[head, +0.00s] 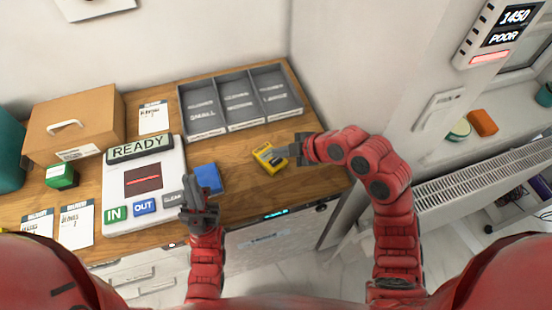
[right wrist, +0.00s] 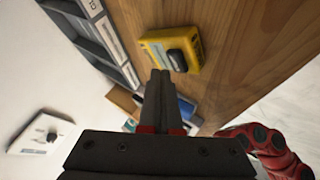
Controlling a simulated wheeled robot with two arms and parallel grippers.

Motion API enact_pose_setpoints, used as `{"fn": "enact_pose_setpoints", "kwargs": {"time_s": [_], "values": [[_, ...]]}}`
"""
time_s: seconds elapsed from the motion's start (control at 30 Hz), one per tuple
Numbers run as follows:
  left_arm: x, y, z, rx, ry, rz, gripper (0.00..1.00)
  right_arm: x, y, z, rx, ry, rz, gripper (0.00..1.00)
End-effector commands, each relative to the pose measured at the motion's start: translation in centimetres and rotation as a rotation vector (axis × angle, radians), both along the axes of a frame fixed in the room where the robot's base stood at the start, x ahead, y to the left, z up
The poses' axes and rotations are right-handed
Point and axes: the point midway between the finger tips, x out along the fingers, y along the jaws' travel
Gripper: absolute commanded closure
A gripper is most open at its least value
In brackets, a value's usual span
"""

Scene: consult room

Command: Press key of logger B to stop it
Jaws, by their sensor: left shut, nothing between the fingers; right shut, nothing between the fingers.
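A yellow device (head: 266,158), which looks like a logger, lies on the wooden table; I cannot read a letter on it. In the right wrist view the yellow device (right wrist: 192,46) has a dark raised part on its top. My right gripper (head: 284,157) is shut and empty, its tips close to the device's right side in the head view. In the right wrist view its fingertips (right wrist: 160,75) are just below the device; I cannot tell whether they touch. My left gripper (head: 192,184) is shut and empty beside a blue block (head: 208,179).
A white station (head: 118,185) with a READY sign and IN and OUT keys stands left. A grey tray (head: 263,121) with three compartments is behind the device. A cardboard box (head: 90,110) is at back left. Table around the device's front is clear.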

Motion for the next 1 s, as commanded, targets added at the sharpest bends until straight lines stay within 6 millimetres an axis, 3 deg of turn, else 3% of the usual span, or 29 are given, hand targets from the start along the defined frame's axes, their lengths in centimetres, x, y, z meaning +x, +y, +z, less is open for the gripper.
{"fn": "enact_pose_setpoints", "kwargs": {"time_s": [0.27, 0.7, 1.0], "values": [[0.0, 0.0, 0.5, 0.000, -0.007, 0.001, 1.00, 0.0, 0.0, 0.7, -0.001, 0.000, 0.001, 1.00], [0.0, 0.0, 2.0, 0.000, -0.006, 0.001, 1.00, -0.1, 0.0, 4.8, 0.000, 0.001, 0.001, 1.00], [0.0, 0.0, 1.9, 0.000, -0.006, 0.001, 1.00, -0.1, 0.0, 5.0, 0.000, 0.001, 0.001, 1.00]]}}
